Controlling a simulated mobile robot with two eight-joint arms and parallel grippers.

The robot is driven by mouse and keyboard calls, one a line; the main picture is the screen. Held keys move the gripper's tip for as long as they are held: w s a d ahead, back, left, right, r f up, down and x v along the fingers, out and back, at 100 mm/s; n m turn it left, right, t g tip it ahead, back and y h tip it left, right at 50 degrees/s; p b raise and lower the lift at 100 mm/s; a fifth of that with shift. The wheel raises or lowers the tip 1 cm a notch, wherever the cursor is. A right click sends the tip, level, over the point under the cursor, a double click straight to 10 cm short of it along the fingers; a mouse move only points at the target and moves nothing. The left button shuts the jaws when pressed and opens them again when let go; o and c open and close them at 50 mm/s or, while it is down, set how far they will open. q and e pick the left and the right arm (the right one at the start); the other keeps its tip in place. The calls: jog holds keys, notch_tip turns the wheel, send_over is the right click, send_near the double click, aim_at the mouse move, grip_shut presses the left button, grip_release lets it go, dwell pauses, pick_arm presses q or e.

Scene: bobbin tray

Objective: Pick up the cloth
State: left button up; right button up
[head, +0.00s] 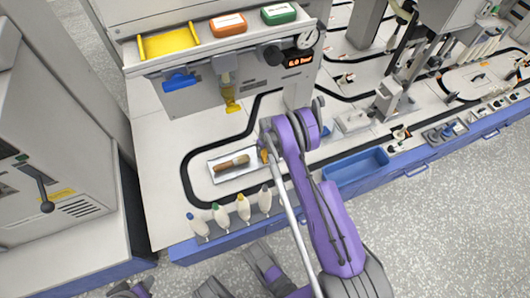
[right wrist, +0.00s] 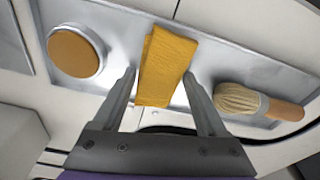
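The cloth (right wrist: 164,62) is a folded orange-yellow strip in a shallow metal tray (right wrist: 118,48), seen in the right wrist view. My right gripper (right wrist: 160,75) is open, with one finger on each side of the cloth and visible gaps between them. In the head view a small orange bit of the cloth (head: 264,155) shows beside my purple right arm, which hides the rest and most of the gripper. My left gripper is not clearly seen in any view.
A brush (right wrist: 258,102) lies right of the cloth and a round tan-topped piece (right wrist: 75,52) sits left of it. The brush also shows in the head view (head: 233,162). Several bottles (head: 243,207) stand at the front edge. A blue bin (head: 357,167) is to the right.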

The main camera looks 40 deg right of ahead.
aim_at(266, 152)
jog(key=c, duration=0.9)
notch_tip(266, 152, up, 10)
jog(key=shift+p, duration=1)
jog(key=o, duration=0.8)
jog(key=c, duration=0.5)
jog(key=shift+s, duration=0.1)
